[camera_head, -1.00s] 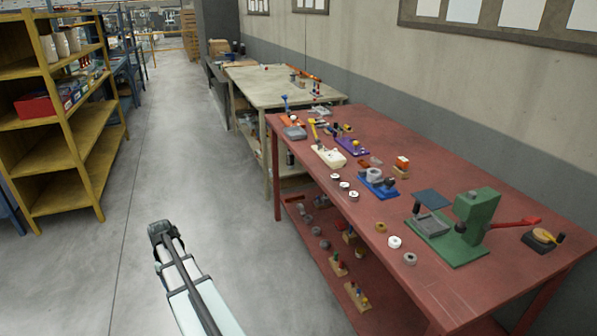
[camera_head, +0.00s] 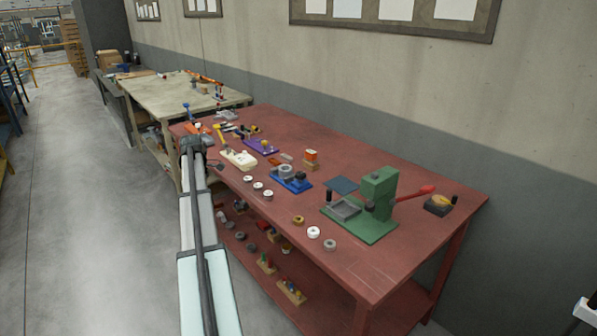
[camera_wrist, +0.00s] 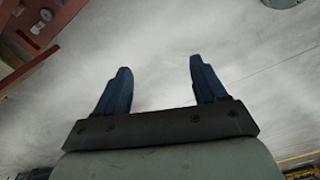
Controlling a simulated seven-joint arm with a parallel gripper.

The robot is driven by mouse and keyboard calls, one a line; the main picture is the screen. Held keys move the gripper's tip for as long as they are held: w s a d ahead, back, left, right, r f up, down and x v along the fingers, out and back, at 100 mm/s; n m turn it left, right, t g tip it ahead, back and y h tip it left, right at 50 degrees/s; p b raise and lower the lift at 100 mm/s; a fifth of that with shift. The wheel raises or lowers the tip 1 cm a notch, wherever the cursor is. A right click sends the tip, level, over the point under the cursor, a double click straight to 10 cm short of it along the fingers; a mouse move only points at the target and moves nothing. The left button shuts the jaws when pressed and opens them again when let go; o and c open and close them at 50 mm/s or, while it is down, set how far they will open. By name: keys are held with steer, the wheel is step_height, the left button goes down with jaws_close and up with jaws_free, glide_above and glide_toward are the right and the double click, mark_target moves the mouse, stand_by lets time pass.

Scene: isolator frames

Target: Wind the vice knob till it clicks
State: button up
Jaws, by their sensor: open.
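I cannot single out the vice knob for certain. A blue fixture (camera_head: 287,182) with grey round parts stands mid-table in the head view and looks vice-like. A green device (camera_head: 378,194) with a red lever and a grey tray-like part stands further right. In the wrist view my gripper (camera_wrist: 160,78) is open and empty, its two dark blue fingers spread over bare grey floor. It is apart from everything on the table. In the head view my arm reaches up in front of the table's left end; the fingers cannot be made out there.
The red table (camera_head: 370,272) carries several small fixtures and loose rings, with more on its lower shelf. A pale table (camera_head: 160,98) stands behind. The floor to the left is clear.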

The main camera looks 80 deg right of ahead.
steer(key=s+d+r, duration=0.4)
steer(key=s+d, duration=0.1)
steer(key=s, duration=0.3)
steer(key=s+d+r, duration=0.4)
steer(key=s+d, duration=0.2)
steer(key=s, duration=0.2)
step_height(320, 180, up, 9)
steer(key=n, duration=0.2)
glide_above(300, 173)
step_height(300, 173, down, 14)
steer(key=shift+a+r, duration=0.1)
steer(key=shift+r, duration=0.15)
steer(key=c, duration=1.1)
